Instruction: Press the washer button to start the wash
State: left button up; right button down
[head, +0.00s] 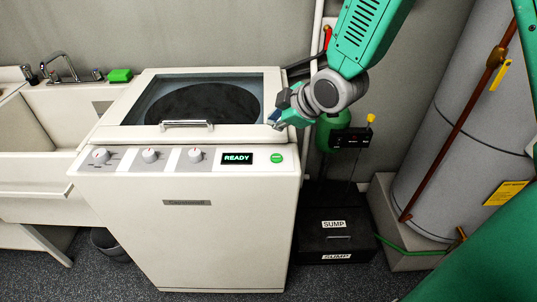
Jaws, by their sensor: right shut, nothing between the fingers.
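The white washer (190,235) stands in the middle of the head view with its lid shut. Its front panel has several grey knobs and a dark display (237,158) that reads READY in green. The round green button (276,158) sits at the panel's right end, just right of the display. My right gripper (274,122) is shut and empty. It shows above the button in the picture, by the right edge of the washer's top, and does not cover the button. Whether it touches the washer top is hard to tell. My left gripper is not in view.
A white sink (60,101) with a tap and a green sponge (120,75) stands left of the washer. A black sump box (337,235), a green tank (333,127) and a large grey water heater (445,130) with pipes stand to the right.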

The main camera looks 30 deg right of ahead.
aim_at(278, 157)
jog(key=f+b, duration=0.4)
jog(key=f, duration=0.1)
jog(key=f+b, duration=0.3)
jog(key=shift+d+f, duration=0.2)
jog(key=shift+d, duration=0.1)
jog(key=shift+d+f+b, duration=0.35)
jog(key=shift+f, duration=0.15)
jog(key=shift+d, duration=0.2)
jog(key=shift+a+r, duration=0.15)
jog(key=shift+a, duration=0.4)
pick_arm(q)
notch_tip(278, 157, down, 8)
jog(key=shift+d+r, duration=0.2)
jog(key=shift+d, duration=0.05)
pick_arm(e)
jog(key=shift+d, duration=0.15)
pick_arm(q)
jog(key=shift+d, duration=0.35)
pick_arm(e)
jog(key=shift+d, duration=0.3)
